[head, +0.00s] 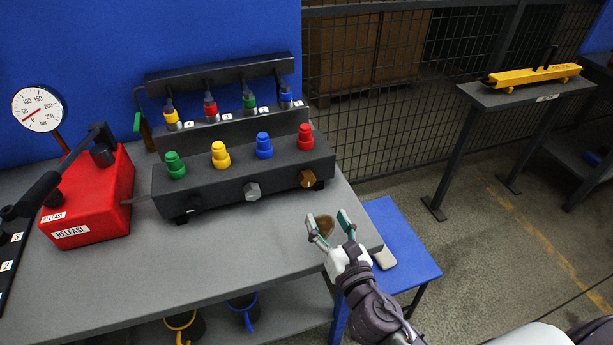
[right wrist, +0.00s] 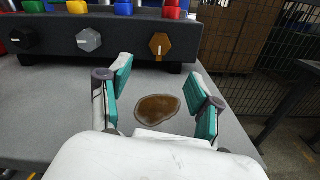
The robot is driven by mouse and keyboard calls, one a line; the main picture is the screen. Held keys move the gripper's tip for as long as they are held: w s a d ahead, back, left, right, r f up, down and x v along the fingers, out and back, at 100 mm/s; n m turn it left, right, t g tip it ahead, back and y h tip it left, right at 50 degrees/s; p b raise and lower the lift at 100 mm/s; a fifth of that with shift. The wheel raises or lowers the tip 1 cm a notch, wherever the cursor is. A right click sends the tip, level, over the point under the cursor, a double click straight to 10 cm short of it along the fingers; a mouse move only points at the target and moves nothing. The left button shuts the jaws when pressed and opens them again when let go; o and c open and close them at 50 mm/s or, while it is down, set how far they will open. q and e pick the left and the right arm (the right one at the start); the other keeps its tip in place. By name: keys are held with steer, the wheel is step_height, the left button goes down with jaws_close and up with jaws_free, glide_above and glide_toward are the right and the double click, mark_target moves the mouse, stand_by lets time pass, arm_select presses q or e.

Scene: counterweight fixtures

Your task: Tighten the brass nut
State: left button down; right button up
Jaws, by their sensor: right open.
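The brass nut (head: 307,178) is a brown-gold hexagon on the front face of the dark grey block, at its right end. It also shows in the right wrist view (right wrist: 160,46), above and beyond my fingers. My right gripper (head: 332,226) is open and empty, near the table's right front corner, in front of the nut and apart from it. In the right wrist view its teal-padded fingers (right wrist: 163,92) stand wide apart, with a brown stain on the table between them. My left gripper is not in view.
A grey hex nut (head: 252,191) and a black one (right wrist: 21,40) sit left of the brass nut. The block (head: 215,190) carries several coloured fittings. A red release pump (head: 98,200) with a gauge stands left. A blue stool (head: 403,243) is beside the grey table (head: 220,265), whose front is mostly clear.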

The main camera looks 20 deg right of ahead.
steer(key=p, duration=0.1)
glide_toward(308, 182)
steer(key=w, duration=0.3)
steer(key=shift+w+r, duration=0.1)
steer(key=shift+r, duration=0.1)
steer(key=w, duration=0.6)
steer(key=shift+f+p, duration=0.2)
steer(key=shift+p, duration=0.1)
steer(key=shift+w, duration=0.3)
steer(key=shift+c, duration=0.9)
steer(key=c, duration=1)
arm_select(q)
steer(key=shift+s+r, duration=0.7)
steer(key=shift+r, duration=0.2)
arm_select(e)
steer(key=shift+o, duration=0.2)
steer(key=shift+a, duration=0.1)
